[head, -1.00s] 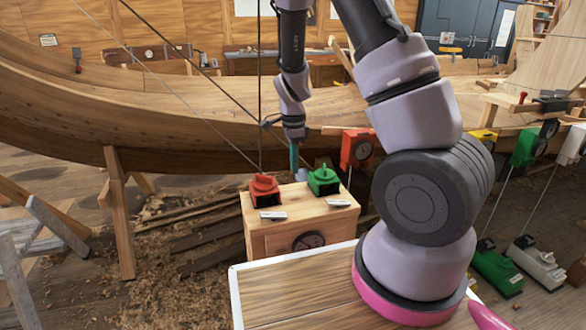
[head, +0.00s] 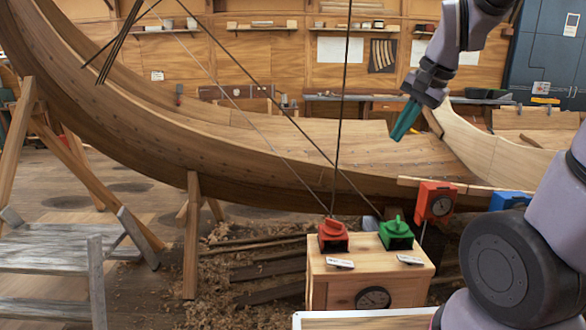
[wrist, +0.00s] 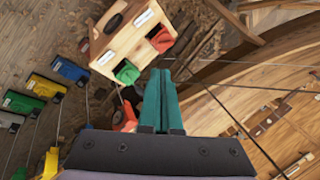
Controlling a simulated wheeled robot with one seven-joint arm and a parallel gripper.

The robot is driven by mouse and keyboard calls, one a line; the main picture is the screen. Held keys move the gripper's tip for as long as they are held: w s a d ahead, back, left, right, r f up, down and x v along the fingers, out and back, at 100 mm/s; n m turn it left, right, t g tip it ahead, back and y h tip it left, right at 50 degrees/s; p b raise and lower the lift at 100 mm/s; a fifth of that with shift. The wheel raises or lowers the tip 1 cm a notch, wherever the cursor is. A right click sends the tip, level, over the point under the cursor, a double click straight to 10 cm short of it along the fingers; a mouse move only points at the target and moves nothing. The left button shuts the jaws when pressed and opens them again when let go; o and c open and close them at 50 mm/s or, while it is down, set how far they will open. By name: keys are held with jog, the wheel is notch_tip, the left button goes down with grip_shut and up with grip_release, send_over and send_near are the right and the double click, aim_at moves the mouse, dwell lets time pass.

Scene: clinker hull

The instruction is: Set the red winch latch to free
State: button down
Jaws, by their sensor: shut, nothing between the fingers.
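The red winch (head: 333,238) sits on the left of the top of a wooden box, with a raised red piece on it. It also shows in the wrist view (wrist: 161,39). The latch setting is too small to tell. A green winch (head: 396,233) sits to its right, and is nearer my fingers in the wrist view (wrist: 127,71). Lines run up from both winches. My gripper (head: 403,122) has teal fingers, pressed together and empty, high above the box and apart from both winches. The fingers also show in the wrist view (wrist: 160,80).
The wooden box (head: 345,290) has a dark dial on its front and white labels on top. A red unit with a dial (head: 434,203) and a blue unit (head: 510,200) stand to the right. The clinker hull (head: 250,150) curves behind. Slanting lines cross the space above the box.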

jog(key=s+d+r+n+t, duration=0.1)
jog(key=s+r+n+t, duration=0.1)
jog(key=s+r, duration=0.3)
jog(key=s+n, duration=0.1)
jog(key=s, duration=0.2)
jog(key=shift+r+n+h, duration=0.25)
jog(key=shift+n+h, duration=0.05)
jog(key=shift+n, duration=0.1)
jog(key=c, duration=1.5)
grip_release()
jog(key=shift+s+d+r, duration=0.1)
jog(key=shift+s+r, duration=0.05)
jog(key=shift+s, duration=0.2)
jog(key=o, duration=0.6)
jog(key=shift+s+n, duration=0.1)
jog(key=shift+n, duration=0.3)
jog(key=o, duration=0.4)
jog(key=shift+w+d+f+h, duration=0.15)
jog(key=shift+w+f+h, duration=0.15)
jog(key=shift+w, duration=0.05)
jog(key=n+g+h, duration=0.2)
jog(key=n+g, duration=0.5)
jog(key=n, duration=1.5)
send_over(351, 263)
notch_tip(351, 263, down, 38)
notch_tip(351, 263, down, 10)
jog(key=shift+f, duration=0.15)
